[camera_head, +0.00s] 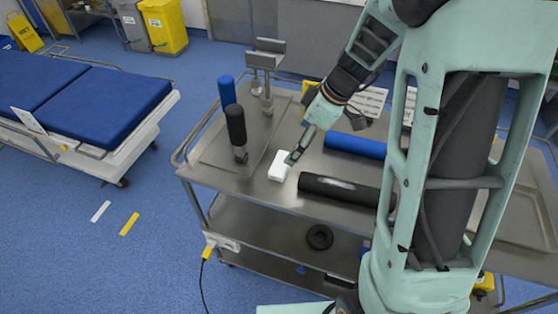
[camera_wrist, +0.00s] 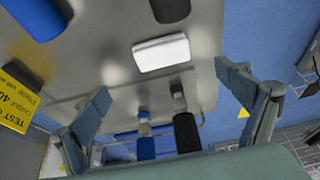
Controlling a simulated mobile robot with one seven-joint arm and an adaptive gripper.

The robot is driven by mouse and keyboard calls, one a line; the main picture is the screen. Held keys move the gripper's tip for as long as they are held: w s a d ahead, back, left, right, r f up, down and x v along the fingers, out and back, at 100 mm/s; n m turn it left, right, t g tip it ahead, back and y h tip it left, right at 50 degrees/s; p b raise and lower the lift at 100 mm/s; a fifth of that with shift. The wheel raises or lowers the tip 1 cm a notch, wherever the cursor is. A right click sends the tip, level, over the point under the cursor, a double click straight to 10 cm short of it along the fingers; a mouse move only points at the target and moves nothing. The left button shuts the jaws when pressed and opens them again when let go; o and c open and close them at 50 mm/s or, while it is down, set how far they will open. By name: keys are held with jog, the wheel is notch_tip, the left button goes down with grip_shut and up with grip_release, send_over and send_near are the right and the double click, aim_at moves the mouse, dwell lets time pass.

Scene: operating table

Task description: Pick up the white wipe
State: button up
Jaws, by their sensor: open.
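The white wipe (camera_head: 280,166) is a small white block lying flat on the metal table top, near its front edge in the head view. It also shows in the wrist view (camera_wrist: 161,53), above the middle of the picture. My gripper (camera_head: 292,158) is at the wipe's right side in the head view; whether it touches the wipe I cannot tell. In the wrist view my gripper (camera_wrist: 167,82) has its two fingers spread wide, with nothing held between them. The wipe lies beyond the fingertips there, clear of both fingers.
The steel table (camera_head: 232,184) carries a black roll (camera_head: 340,189) and a blue roll (camera_head: 355,146) right of the wipe. An upright black cylinder (camera_head: 237,128) and a blue one (camera_head: 227,90) stand to its left. A yellow sign (camera_wrist: 15,107) shows left in the wrist view.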

aim_at(282, 163)
jog(key=p+x, duration=0.1)
jog(key=x, duration=0.9)
jog(key=shift+s+f, duration=0.1)
jog(key=shift+s, duration=0.05)
jog(key=c, duration=1)
